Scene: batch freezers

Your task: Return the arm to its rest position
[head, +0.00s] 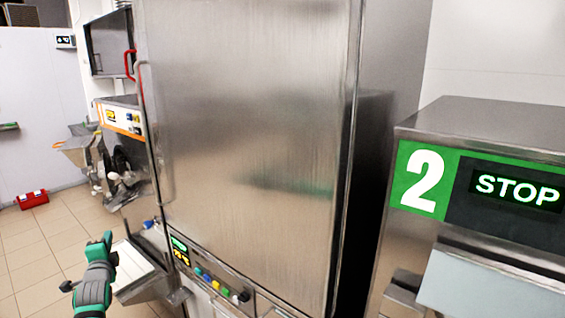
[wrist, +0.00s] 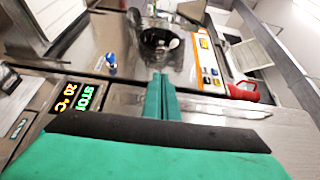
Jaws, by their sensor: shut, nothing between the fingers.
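My gripper (wrist: 160,80) shows in the wrist view as two green fingers pressed together, with nothing between them. Behind them a wide green and black part of my gripper fills the bottom of that view. In the head view my green and grey arm stands at the lower left, in front of the tall steel machine (head: 250,120); I cannot make out the fingertips there. The tall machine's door is closed, and its control panel (head: 205,280) is just right of my arm. In the wrist view its lit display (wrist: 80,97) is left of the fingers.
A white-topped tray or shelf (head: 138,268) is close beside my arm. A second machine with a green "2" and STOP panel (head: 480,185) stands at the right. Another orange-striped machine (head: 122,118) and a red toolbox (head: 33,199) are farther back. Tiled floor (head: 40,245) is open at the left.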

